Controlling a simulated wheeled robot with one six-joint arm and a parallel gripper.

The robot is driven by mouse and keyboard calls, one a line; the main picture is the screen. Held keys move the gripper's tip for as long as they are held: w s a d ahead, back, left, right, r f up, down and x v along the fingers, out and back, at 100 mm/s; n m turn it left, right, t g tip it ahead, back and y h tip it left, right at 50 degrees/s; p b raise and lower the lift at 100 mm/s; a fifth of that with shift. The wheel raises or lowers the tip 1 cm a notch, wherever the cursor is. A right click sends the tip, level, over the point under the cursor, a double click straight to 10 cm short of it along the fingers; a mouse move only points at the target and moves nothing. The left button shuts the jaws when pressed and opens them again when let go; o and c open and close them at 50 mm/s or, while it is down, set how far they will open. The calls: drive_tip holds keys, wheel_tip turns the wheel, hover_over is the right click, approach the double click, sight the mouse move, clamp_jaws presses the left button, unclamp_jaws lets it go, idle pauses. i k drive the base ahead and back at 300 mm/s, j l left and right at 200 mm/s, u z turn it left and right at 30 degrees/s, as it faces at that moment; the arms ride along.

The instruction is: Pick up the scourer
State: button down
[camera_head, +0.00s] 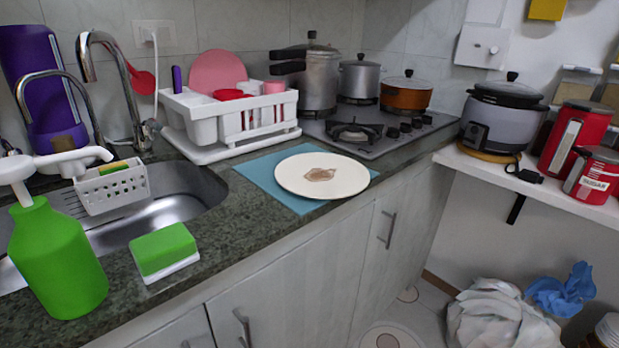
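A green block with a white underside (165,250), which looks like a scourer, lies flat on the dark stone counter (235,232) at the lower left, near the sink's front edge. A small white slotted caddy (112,190) at the sink holds a green and yellow piece (113,168), which could also be a scourer; only its top shows. My gripper is not in view, so its place and whether it is open or shut do not show.
A green pump bottle (58,262) stands left of the green block, with the steel sink (185,190) behind. A white plate (322,174) lies on a blue mat (258,170) to the right. The counter between block and mat is clear.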

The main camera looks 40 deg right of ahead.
sight(157, 254)
drive_tip(key=i+j, duration=0.1)
drive_tip(key=j, duration=0.35)
drive_tip(key=i+j+z, duration=0.1)
drive_tip(key=j, duration=0.35)
drive_tip(key=i+j, duration=0.15)
drive_tip(key=j, duration=0.3)
